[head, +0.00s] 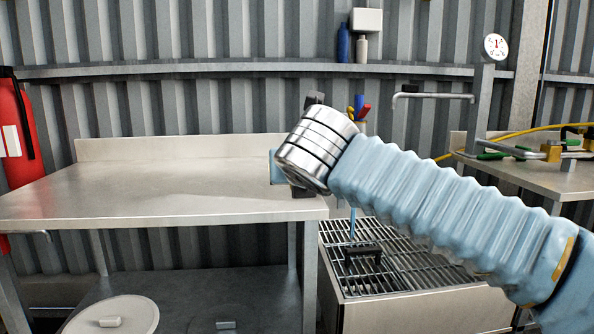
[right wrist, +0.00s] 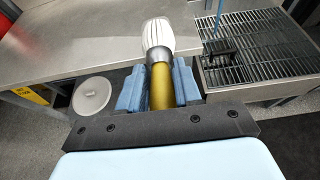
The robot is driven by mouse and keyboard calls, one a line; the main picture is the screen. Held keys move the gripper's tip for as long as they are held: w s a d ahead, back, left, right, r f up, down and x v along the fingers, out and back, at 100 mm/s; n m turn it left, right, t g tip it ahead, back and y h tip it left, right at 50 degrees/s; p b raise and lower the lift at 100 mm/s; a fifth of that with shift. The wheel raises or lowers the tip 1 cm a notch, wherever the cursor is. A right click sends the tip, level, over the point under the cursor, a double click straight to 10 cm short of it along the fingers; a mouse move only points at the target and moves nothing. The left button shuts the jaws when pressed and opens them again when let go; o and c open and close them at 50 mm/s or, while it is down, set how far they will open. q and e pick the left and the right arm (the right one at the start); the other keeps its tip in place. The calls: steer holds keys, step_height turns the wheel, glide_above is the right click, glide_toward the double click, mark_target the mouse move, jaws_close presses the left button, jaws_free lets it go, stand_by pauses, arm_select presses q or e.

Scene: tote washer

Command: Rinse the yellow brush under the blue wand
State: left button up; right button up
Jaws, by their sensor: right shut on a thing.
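In the right wrist view, my right gripper (right wrist: 158,88) is shut on the yellow brush (right wrist: 161,88). Its blue fingers sit on both sides of the yellow handle. The brush's grey collar and white head point away from me, over the steel table. In the head view, my right gripper (head: 274,168) is at the table's right end, mostly hidden by its own wrist, and the brush is hidden. A thin blue upright rod, probably the blue wand (head: 352,224), stands over the grate, right of the gripper; its top is hidden by my arm. My left gripper is out of view.
The steel table (head: 150,190) is bare. A slatted grate (head: 410,262) with a black block (head: 363,253) lies lower right of it. A second bench (head: 520,168) holds a yellow hose and fittings. A red extinguisher (head: 12,130) hangs left. A round lid (head: 115,315) lies low.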

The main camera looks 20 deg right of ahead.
steer(key=w+f+n+y, duration=0.1)
steer(key=w+f, duration=0.2)
steer(key=f, duration=1)
steer(key=w+a+f+n+y, duration=0.1)
steer(key=w+f, duration=0.2)
steer(key=f, duration=1)
steer(key=w+f+n+y, duration=0.1)
steer(key=w+f, duration=0.3)
steer(key=f, duration=0.9)
steer(key=shift+a+f+y, duration=0.3)
steer(key=shift+a+y, duration=0.05)
steer(key=shift+y, duration=0.05)
steer(key=shift+r, duration=0.1)
